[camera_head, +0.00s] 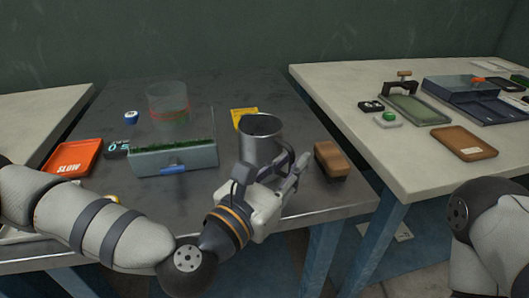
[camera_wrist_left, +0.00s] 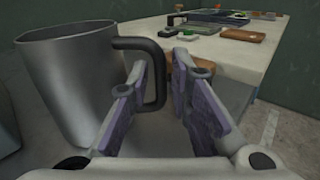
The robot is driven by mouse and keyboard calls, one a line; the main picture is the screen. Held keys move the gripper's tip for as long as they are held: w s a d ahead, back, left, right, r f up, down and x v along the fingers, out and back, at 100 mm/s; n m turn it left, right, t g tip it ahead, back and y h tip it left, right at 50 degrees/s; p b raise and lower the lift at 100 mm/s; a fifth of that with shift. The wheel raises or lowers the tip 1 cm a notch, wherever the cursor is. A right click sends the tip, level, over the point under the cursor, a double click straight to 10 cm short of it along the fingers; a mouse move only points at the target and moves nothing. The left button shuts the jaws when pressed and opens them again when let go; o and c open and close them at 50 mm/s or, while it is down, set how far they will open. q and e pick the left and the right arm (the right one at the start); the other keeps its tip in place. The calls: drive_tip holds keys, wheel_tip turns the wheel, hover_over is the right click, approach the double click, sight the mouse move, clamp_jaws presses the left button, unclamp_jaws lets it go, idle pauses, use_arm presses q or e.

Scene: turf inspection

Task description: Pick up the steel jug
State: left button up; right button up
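The steel jug (camera_head: 259,143) stands upright on the dark metal table, with its dark handle toward the right. In the left wrist view the jug (camera_wrist_left: 68,85) fills the left side, and its handle (camera_wrist_left: 157,68) reaches into the space between the fingers. My left gripper (camera_head: 287,172) is at the near right side of the jug, by the handle. In the left wrist view the gripper (camera_wrist_left: 163,95) has its fingers apart, and the handle is not clamped. The left finger hides part of the handle. My right gripper is out of view; only part of that arm shows.
A brown block (camera_head: 331,160) lies close right of the jug. A grey planter with turf (camera_head: 172,158), a clear cylinder (camera_head: 168,107), a yellow card (camera_head: 244,116) and an orange SLOW box (camera_head: 73,157) share the table. A pale table (camera_head: 411,160) stands to the right.

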use_arm(q)
drive_tip(key=shift+w+d, duration=0.2)
drive_tip(key=shift+w, duration=0.15)
drive_tip(key=shift+f, duration=0.1)
clamp_jaws()
drive_tip(key=shift+r, duration=0.25)
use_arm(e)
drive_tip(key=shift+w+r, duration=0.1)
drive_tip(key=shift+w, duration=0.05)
